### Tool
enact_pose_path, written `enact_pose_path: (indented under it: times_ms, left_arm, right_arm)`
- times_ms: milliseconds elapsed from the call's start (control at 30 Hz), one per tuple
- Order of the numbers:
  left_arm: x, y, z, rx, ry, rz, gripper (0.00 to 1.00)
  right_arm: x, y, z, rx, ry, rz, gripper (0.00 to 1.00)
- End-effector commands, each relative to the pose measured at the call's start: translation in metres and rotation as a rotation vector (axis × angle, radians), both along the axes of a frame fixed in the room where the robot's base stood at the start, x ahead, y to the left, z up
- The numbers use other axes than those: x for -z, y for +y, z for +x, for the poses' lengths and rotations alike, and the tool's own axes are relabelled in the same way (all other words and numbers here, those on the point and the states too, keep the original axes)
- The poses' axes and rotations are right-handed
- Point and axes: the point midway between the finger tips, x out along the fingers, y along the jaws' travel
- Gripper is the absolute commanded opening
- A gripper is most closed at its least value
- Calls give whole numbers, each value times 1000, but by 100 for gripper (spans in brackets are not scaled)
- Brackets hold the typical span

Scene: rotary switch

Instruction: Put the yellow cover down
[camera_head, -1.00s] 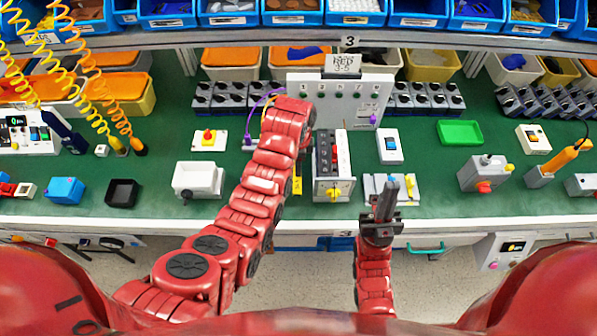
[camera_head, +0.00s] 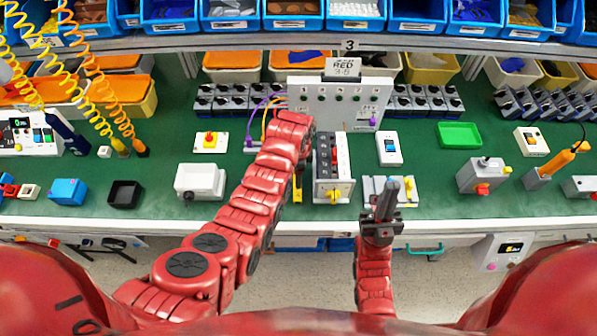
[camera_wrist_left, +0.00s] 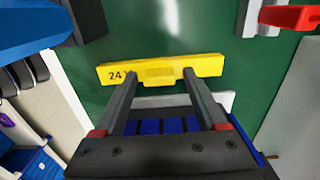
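The yellow cover (camera_wrist_left: 158,77), a flat bar marked 24 with a raised middle part, shows in the left wrist view against the green mat. In the head view a narrow strip of it (camera_head: 297,190) shows beside my left arm, left of the switch block (camera_head: 333,170). My left gripper (camera_wrist_left: 147,76) is open, its two fingers apart on either side of the raised part. Whether they touch the cover is unclear. In the head view my left arm mostly hides this gripper. My right gripper (camera_head: 385,205) is near the bench's front edge, away from the cover; its fingers look close together.
A white box (camera_head: 199,181) stands left of my left arm. A grey fixture with yellow parts (camera_head: 400,193) is right of the switch block. An upright panel (camera_head: 340,100) stands behind. Green mat is bare around the black tray (camera_head: 123,194).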

Motion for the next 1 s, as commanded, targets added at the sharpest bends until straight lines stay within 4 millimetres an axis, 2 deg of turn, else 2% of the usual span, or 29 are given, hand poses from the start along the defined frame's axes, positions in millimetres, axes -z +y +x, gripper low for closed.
enact_pose_path:
  times_ms: [267, 367, 533, 700, 733, 800, 1000]
  left_arm:
    - [-6, 0, 0, 0, 0, 0, 74]
    - [-9, -1, 1, 0, -4, -1, 74]
    - [-30, 0, 1, 1, -4, -2, 74]
    - [-64, -1, 2, 1, -9, -3, 74]
    - [-81, 0, 1, 0, -2, -2, 74]
    - [-94, -1, 0, 1, 0, -2, 74]
    - [-118, 0, 0, 0, 0, 0, 74]
  right_arm:
    - [-5, 0, 0, 0, 0, 0, 0]
    - [2, 0, 0, 0, 0, 0, 0]
    - [10, 0, 0, 0, 0, 0, 0]
    - [23, 0, 0, 0, 0, 0, 0]
    - [4, 0, 0, 0, 1, 0, 0]
    - [-12, 0, 0, 0, -1, 0, 0]
    - [-35, 0, 0, 0, 0, 0, 0]
